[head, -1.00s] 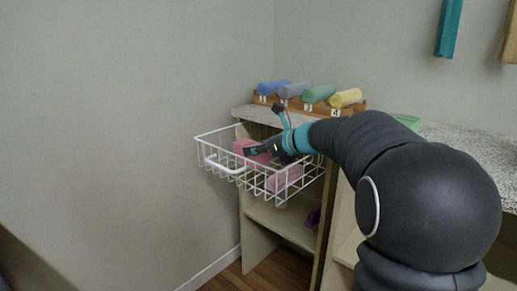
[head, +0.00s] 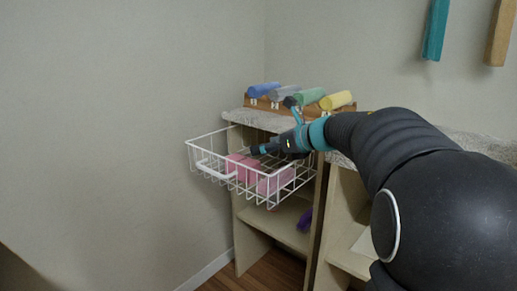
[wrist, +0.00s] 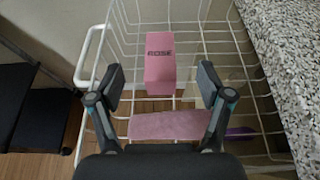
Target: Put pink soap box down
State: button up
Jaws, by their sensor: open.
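A pink box marked "ROSE" (wrist: 160,62) rests in the white wire basket (wrist: 92,50), and it also shows in the head view (head: 237,163). A second pink piece (wrist: 170,125) lies in the basket nearer to me, to the right in the head view (head: 277,181). My gripper (wrist: 160,78) is open, with its fingers spread wider than the ROSE box and nothing held between them. In the head view my gripper (head: 262,150) is just above the ROSE box, at its right. The wrist view does not show clearly how high the fingers are.
The basket juts out from a shelf unit. Blue, grey, green and yellow rolled towels (head: 312,97) lie in a rack on top. A purple item (head: 305,219) sits on the lower shelf. A speckled countertop (wrist: 285,50) borders the basket at right. The wall is at left.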

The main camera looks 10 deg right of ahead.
jog(key=shift+s+d+r, duration=0.15)
jog(key=shift+s+d, duration=0.1)
jog(key=shift+a+r, duration=0.1)
jog(key=shift+r, duration=0.15)
notch_tip(320, 180, up, 6)
jog(key=m+t+h, duration=0.3)
jog(key=m+t, duration=0.1)
jog(key=m, duration=0.4)
jog(key=s+d+m+t+h, duration=0.1)
jog(key=s+d+m+h, duration=0.2)
jog(key=m, duration=0.5)
jog(key=s+d+m+h, duration=0.1)
jog(key=s+m+h, duration=0.2)
jog(key=s+m, duration=0.3)
jog(key=s+a+f+m+g, duration=0.4)
jog(key=s+f+m+g, duration=0.1)
jog(key=s+f+m, duration=0.5)
jog(key=s+a+f+m+g+y, duration=0.1)
jog(key=s+a+f+m+g, duration=0.3)
jog(key=s+f+m, duration=0.7)
jog(key=s+f+g, duration=0.1)
jog(key=s+f, duration=0.1)
jog(key=s, duration=0.2)
jog(key=shift+s+a, duration=0.15)
jog(key=shift+r, duration=0.1)
